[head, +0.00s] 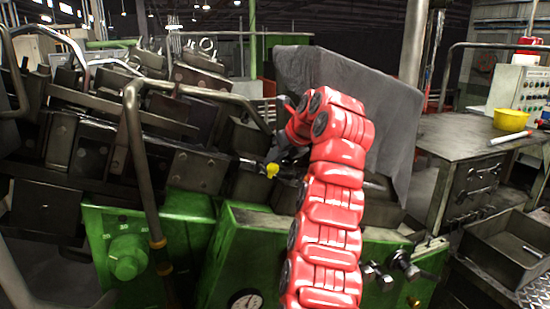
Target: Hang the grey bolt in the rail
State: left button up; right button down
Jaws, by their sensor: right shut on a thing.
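My right arm is red and reaches up and over from the bottom centre. Its dark right gripper (282,157) is at the machine, left of the red wrist, and small in the picture. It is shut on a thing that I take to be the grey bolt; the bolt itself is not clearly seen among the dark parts. A small yellow piece (272,170) shows just below the gripper; I cannot tell whether they touch. The rail cannot be told apart surely from the machine's dark bars. My left gripper is not in view.
The bolt former's dark metal blocks (197,171) fill the left, with a bent tube handle (133,120) in front. A green housing (240,245) with a gauge is below.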

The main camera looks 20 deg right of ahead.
jog(key=shift+f, duration=0.15)
jog(key=c, duration=0.6)
grip_release()
jog(key=shift+s, duration=0.1)
jog(key=shift+c, duration=0.2)
jog(key=shift+f, duration=0.1)
jog(key=shift+o, duration=0.4)
